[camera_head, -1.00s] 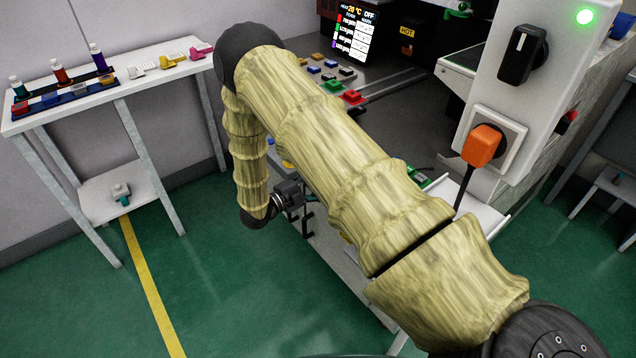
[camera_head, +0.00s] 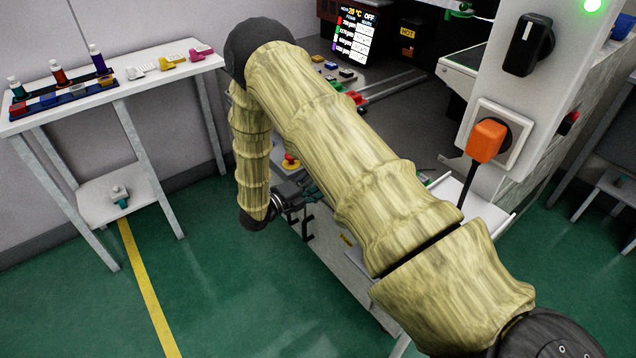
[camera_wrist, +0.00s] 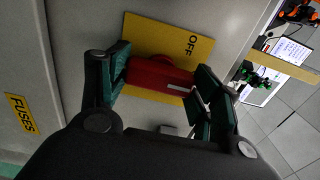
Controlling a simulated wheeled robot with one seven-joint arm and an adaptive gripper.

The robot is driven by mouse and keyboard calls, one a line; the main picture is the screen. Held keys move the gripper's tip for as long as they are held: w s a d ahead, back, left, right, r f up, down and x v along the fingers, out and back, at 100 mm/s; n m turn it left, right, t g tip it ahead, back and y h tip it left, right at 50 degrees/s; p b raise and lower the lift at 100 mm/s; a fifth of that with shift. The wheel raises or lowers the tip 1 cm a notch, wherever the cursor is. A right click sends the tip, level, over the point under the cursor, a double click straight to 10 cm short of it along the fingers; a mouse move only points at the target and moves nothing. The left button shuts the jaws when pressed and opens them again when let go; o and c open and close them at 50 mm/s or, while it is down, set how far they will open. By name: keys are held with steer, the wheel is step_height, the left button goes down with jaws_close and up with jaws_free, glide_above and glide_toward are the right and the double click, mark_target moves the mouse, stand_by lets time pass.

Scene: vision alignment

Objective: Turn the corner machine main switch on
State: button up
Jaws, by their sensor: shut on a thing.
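The main switch shows in the wrist view as a red handle (camera_wrist: 158,74) in front of a yellow plate (camera_wrist: 140,28) marked "OFF". The handle lies crosswise between the fingers, with a small white mark near its right end. My gripper (camera_wrist: 162,72) is shut on the red handle, with one teal-padded finger at each end. In the head view my gripper (camera_head: 300,198) is at the machine's front side, partly behind my arm. The red handle cannot be made out there.
A yellow "FUSES" label (camera_wrist: 20,113) is on the same panel. In the head view, a black rotary knob (camera_head: 527,45), a lit green lamp (camera_head: 592,5) and an orange plug (camera_head: 487,140) are on a white column at right. A side table (camera_head: 60,115) stands left, with clear green floor between.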

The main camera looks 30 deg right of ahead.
steer(key=o, duration=1)
steer(key=a, duration=0.8)
steer(key=s+a, duration=0.1)
steer(key=a, duration=0.3)
